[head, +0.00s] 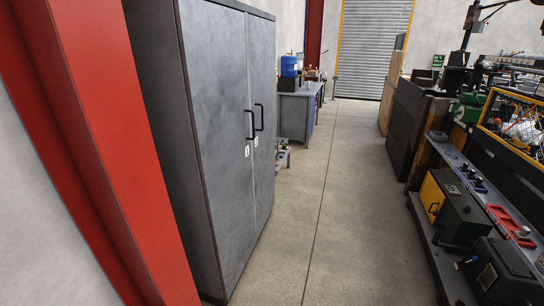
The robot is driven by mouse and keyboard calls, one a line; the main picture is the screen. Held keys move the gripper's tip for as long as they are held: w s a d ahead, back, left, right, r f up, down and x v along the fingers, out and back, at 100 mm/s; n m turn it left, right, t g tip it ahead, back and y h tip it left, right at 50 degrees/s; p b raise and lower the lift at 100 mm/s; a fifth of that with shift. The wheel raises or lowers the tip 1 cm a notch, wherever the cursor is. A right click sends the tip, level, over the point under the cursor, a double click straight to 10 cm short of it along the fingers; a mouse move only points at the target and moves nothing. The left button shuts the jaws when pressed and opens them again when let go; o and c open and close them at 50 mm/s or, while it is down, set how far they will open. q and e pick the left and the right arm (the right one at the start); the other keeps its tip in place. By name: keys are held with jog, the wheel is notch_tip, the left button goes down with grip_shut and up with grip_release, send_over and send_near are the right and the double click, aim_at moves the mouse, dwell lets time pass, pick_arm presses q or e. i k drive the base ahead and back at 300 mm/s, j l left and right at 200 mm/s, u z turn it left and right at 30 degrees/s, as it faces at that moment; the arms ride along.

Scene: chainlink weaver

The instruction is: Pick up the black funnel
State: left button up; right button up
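I cannot make out a black funnel in the head view. Neither of my grippers shows in this view. Small dark items (472,177) lie on the shelf (455,160) at the right, too small to identify. Whether the funnel is among them, I cannot tell.
A tall grey cabinet (215,130) with shut doors stands at the left beside a red column (115,140). A clear concrete aisle (330,210) leads to a roller shutter (373,50). A workbench (296,115) with a blue container (289,66) stands beyond the cabinet. Machinery lines the right.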

aim_at(440, 231)
jog(key=z, duration=1.45)
jog(key=i+j+z, duration=0.2)
jog(key=j, duration=0.2)
jog(key=i+j+z, duration=0.2)
jog(key=j, duration=0.2)
jog(key=i+j+z, duration=0.25)
jog(key=j, duration=0.2)
jog(key=j+z, duration=0.2)
jog(key=j, duration=0.3)
jog(key=i+j+z, duration=0.2)
jog(key=j, duration=0.3)
jog(key=k+l, duration=0.05)
jog(key=k, duration=0.05)
